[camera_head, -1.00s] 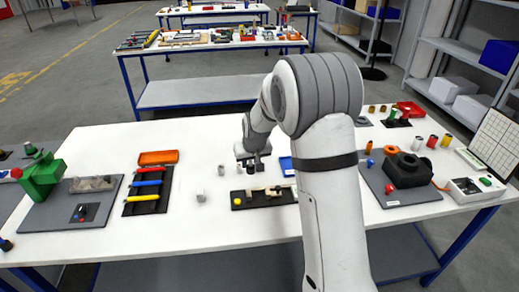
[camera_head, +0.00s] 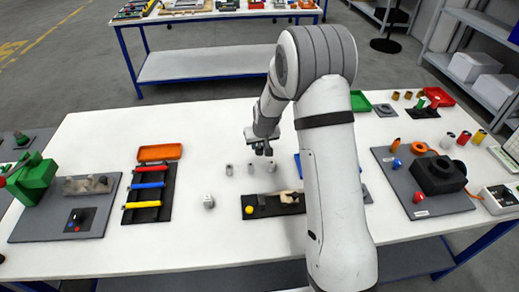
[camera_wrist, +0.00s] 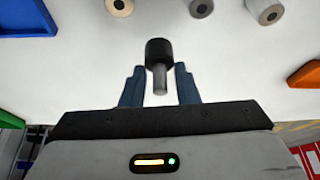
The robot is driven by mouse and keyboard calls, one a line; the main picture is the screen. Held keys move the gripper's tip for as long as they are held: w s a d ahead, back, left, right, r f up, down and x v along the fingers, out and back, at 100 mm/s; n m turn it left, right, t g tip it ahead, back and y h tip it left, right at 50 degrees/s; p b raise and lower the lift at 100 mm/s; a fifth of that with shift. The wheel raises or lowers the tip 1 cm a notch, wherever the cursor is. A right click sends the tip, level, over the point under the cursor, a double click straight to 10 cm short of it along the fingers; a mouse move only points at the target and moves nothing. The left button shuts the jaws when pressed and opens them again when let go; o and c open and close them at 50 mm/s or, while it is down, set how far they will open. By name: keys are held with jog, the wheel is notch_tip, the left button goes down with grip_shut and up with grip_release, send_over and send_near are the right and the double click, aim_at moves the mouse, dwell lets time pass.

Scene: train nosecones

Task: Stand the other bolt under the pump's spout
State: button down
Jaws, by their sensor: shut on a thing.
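My gripper (camera_head: 263,150) hangs over the white table's middle, just behind a row of small cylinders. In the wrist view my gripper (camera_wrist: 159,85) is shut on a bolt (camera_wrist: 159,50) with a black head and a grey shank. The shank points toward the gripper's body. In the head view the bolt is too small to make out clearly. The green block-shaped device at the far left, which looks like the pump (camera_head: 35,178), stands on a grey plate (camera_head: 100,220). Its spout is not clear at this size.
Small cylinders (camera_head: 229,170) stand in a row. A dark tray (camera_head: 290,206) lies in front, a whitish block (camera_head: 208,202) beside it. Further left are an orange tray (camera_head: 159,152) and a rack (camera_head: 141,213) of coloured rods. A black device (camera_head: 437,174) stands right.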

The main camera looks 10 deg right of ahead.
aim_at(259, 149)
jog(key=shift+a+f+p, duration=0.1)
jog(key=shift+f+p, duration=0.3)
jog(key=shift+f, duration=1.55)
jog(key=shift+s, duration=0.15)
jog(key=shift+f, duration=0.1)
jog(key=c, duration=1.1)
grip_release()
jog(key=shift+r, duration=0.2)
